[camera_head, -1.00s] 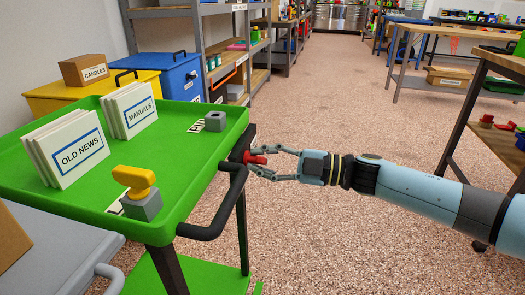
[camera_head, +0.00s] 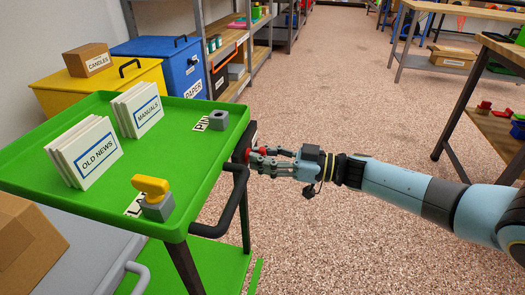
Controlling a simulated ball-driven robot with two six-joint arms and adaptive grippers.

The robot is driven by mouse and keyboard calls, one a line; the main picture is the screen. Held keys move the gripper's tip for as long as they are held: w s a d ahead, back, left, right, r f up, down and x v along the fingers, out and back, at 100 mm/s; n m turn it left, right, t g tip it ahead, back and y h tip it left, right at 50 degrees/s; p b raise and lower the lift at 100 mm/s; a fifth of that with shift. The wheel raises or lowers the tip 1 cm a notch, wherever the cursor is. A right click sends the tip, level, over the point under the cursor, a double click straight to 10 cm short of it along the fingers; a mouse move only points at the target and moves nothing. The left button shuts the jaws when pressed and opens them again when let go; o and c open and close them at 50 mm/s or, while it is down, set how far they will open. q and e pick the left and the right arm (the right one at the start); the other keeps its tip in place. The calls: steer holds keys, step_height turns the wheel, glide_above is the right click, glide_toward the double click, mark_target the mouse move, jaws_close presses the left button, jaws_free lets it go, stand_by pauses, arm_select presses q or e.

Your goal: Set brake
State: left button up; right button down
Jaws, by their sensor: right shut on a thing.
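A green cart (camera_head: 190,185) with a raised rim stands at the left, with a black handle (camera_head: 232,212) on its near right side. A red brake knob or lever (camera_head: 252,155) sticks out from a dark mount on the cart's right side, below the rim. My right gripper (camera_head: 262,158) reaches in from the right and is shut on the red piece, its fingers hiding part of it. My left gripper is not in view.
On the cart are paper stacks marked OLD NEWS (camera_head: 97,158) and MANUALS (camera_head: 146,112), a yellow-topped grey block (camera_head: 157,205) and a grey socket block (camera_head: 218,120). Yellow (camera_head: 105,95) and blue (camera_head: 165,68) bins stand behind.

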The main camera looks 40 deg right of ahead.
steer(key=shift+s+f+m, duration=0.15)
steer(key=shift+m, duration=0.35)
steer(key=c, duration=1.2)
jaws_free()
steer(key=shift+c, duration=0.2)
steer(key=v, duration=1.2)
steer(key=shift+c, duration=0.2)
